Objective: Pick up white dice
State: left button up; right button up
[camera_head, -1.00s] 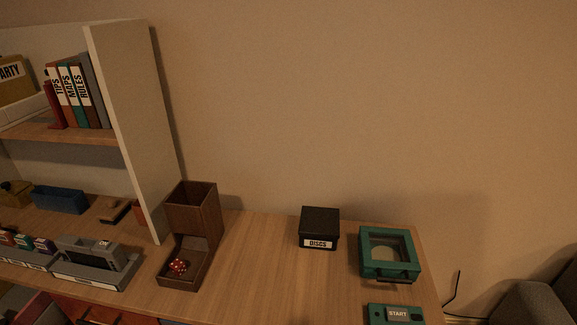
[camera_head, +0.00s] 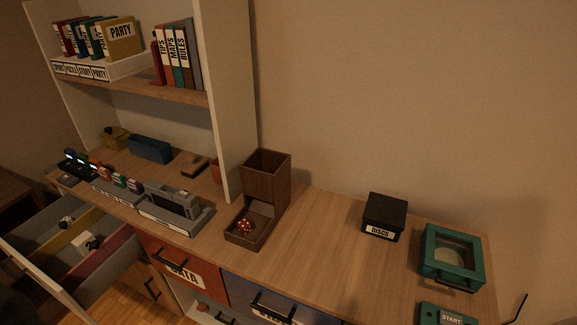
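I cannot make out a white die for certain. A red die or dice with white spots (camera_head: 244,227) sits in the front tray of the brown wooden dice tower (camera_head: 266,178) on the desk. The open drawer (camera_head: 117,262) at the lower left has coloured dividers. Small white-and-black items lie in it, one near its middle (camera_head: 88,241) and one farther back (camera_head: 66,222); they are too small to identify. Neither of my grippers is in view.
A black DISCS box (camera_head: 383,217) and a green box with a window (camera_head: 452,256) stand on the desk's right. A grey device (camera_head: 176,206) and shelves of books (camera_head: 178,58) are at left. Desk space right of the tower is clear.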

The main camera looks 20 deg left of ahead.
aim_at(70, 220)
jog(key=u, duration=2.15)
